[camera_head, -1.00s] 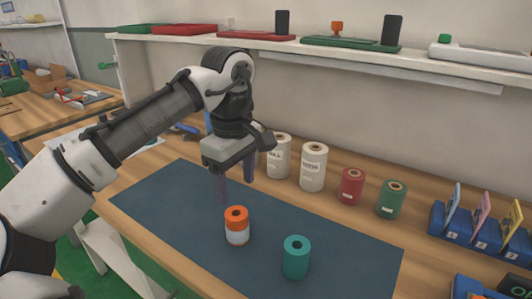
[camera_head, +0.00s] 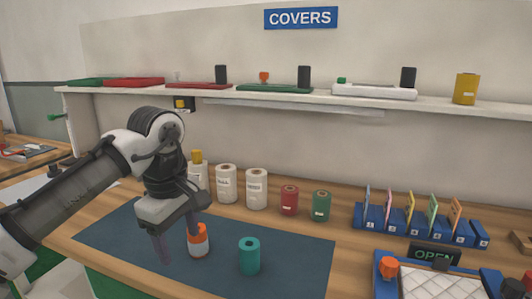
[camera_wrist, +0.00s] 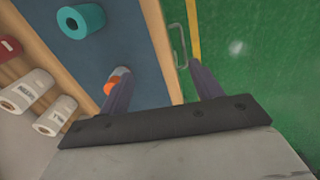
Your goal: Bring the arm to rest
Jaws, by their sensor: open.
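My gripper (camera_head: 177,243) is open and empty, pointing down in front of the blue mat's (camera_head: 305,262) left part in the head view. Its right finger overlaps the top of an orange-and-white cylinder (camera_head: 198,244). In the wrist view the two fingers (camera_wrist: 163,85) stand wide apart with the mat edge and green floor between them. The orange-and-white cylinder (camera_wrist: 112,84) is partly hidden behind the left finger there. A teal cylinder (camera_head: 249,257) stands on the mat, clear of the gripper; it also shows in the wrist view (camera_wrist: 80,20).
White rolls (camera_head: 256,189), a red roll (camera_head: 289,201) and a green roll (camera_head: 321,206) stand behind the mat. A blue card rack (camera_head: 410,226) is at right, with an OPEN sign (camera_head: 434,254) before it. A shelf (camera_head: 330,97) runs above. The mat's right part is clear.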

